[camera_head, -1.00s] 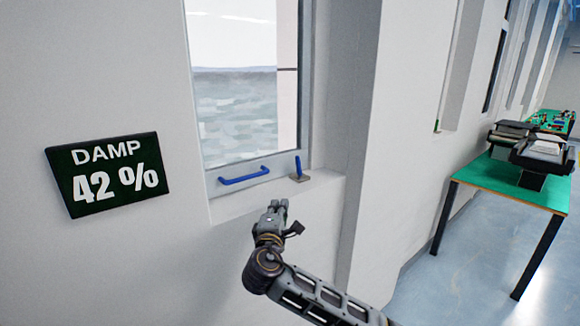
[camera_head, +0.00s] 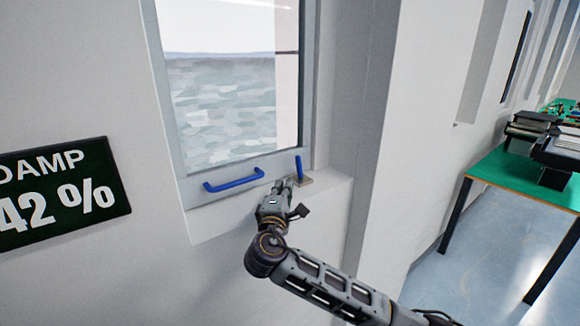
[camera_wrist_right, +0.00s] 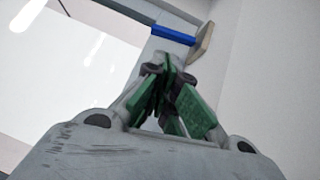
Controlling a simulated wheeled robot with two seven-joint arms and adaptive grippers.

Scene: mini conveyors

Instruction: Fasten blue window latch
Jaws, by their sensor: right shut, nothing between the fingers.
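The blue window latch (camera_head: 298,166) stands upright on a small grey-tan base at the lower right corner of the window frame. My right gripper (camera_head: 284,184) is shut and empty, just left of and below the latch base in the head view. In the right wrist view the latch (camera_wrist_right: 173,34) lies beyond the shut fingertips (camera_wrist_right: 166,62), with its tan base (camera_wrist_right: 203,42) to the right. A small gap shows between fingertips and latch there. The window (camera_head: 225,90) looks closed, with a blue handle (camera_head: 234,181) on its lower rail. My left gripper is not in view.
The window sits in a wall recess with a white sill (camera_head: 325,188), and a wall corner juts out to the right. A dark DAMP 42 % sign (camera_head: 62,192) hangs at the left. A green table (camera_head: 510,178) with black trays stands far right.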

